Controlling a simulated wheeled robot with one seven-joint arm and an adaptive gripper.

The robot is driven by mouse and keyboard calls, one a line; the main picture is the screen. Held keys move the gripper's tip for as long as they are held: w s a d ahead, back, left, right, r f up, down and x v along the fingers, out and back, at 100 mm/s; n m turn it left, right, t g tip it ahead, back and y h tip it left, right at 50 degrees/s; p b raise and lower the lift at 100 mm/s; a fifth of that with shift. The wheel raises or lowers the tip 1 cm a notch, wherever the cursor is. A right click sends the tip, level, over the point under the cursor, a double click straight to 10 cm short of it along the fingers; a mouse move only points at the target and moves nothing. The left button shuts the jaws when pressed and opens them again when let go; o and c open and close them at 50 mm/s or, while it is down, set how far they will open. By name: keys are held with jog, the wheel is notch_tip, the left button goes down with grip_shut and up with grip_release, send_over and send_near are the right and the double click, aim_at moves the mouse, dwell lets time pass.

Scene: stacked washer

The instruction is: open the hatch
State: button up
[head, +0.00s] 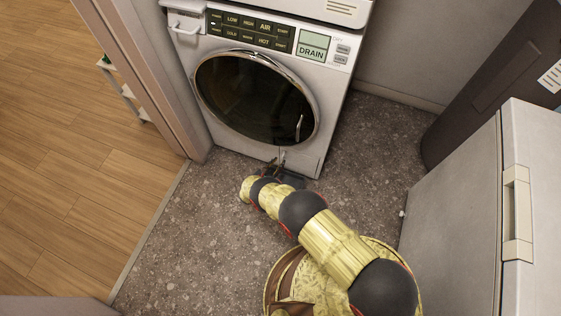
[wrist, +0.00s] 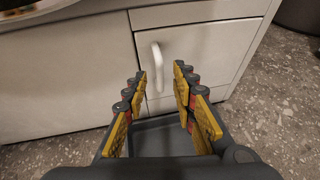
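The hatch (wrist: 205,62) is a small light-grey panel low on the washer's front. It looks shut, flush with the front around it. In the head view the hatch (head: 303,163) is at the washer's lower right. Its pale curved handle (wrist: 157,66) stands upright near the panel's left side. My gripper (wrist: 161,74) is open, with its yellow-padded fingers to the left and right of the handle in the wrist view. I see no finger touching the handle. In the head view my gripper (head: 279,170) is at the washer's base, partly hidden by my arm.
The washer (head: 228,138) has a round dark glass door (head: 245,95) above the hatch. A door frame (head: 145,65) stands at the left, and a pale cabinet (head: 455,200) at the right. Grey speckled floor (head: 370,150) is clear to the washer's right.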

jog(key=b+x, duration=0.1)
jog(key=x, duration=0.2)
jog(key=shift+w+d+f, duration=0.1)
jog(key=shift+w, duration=0.15)
jog(key=shift+c, duration=0.4)
grip_shut()
dwell(0.4)
